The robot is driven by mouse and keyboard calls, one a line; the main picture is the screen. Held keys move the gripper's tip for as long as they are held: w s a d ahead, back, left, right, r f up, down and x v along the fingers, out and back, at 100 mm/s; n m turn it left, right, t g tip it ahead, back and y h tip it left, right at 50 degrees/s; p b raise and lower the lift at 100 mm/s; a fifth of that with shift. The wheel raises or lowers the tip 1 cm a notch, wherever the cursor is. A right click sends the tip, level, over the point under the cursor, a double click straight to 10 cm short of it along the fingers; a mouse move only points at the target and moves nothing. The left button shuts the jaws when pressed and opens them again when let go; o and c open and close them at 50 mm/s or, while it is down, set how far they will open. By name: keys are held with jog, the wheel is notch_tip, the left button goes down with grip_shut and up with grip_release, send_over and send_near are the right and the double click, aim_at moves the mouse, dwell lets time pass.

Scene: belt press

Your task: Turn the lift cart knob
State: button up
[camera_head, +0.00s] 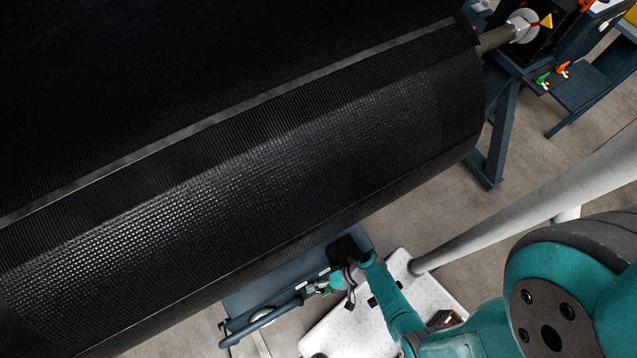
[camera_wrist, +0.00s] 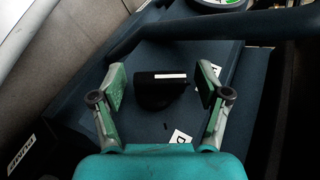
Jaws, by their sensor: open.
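The lift cart knob (camera_wrist: 162,92) is black with a white stripe on top and sits on the cart's dark blue surface. White labels lie on either side of it, one showing a D (camera_wrist: 180,138), the other partly hidden by a finger. My gripper (camera_wrist: 163,84) is open, with one finger left of the knob and one right of it in the wrist view; no contact shows, and height above the knob is hard to judge. In the head view my gripper (camera_head: 322,289) is over the lift cart (camera_head: 250,293); the knob cannot be made out there.
The big black belt roll (camera_head: 240,190) rises close behind the cart. A blue stand (camera_head: 497,140) with small green and orange handles is at upper right.

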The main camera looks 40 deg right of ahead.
jog(key=c, duration=1.1)
jog(key=shift+w+m+t+y, duration=0.1)
jog(key=shift+m+t+y, duration=0.3)
jog(key=shift+y, duration=0.2)
jog(key=o, duration=1.1)
jog(key=shift+r, duration=0.1)
jog(key=shift+r, duration=4.95)
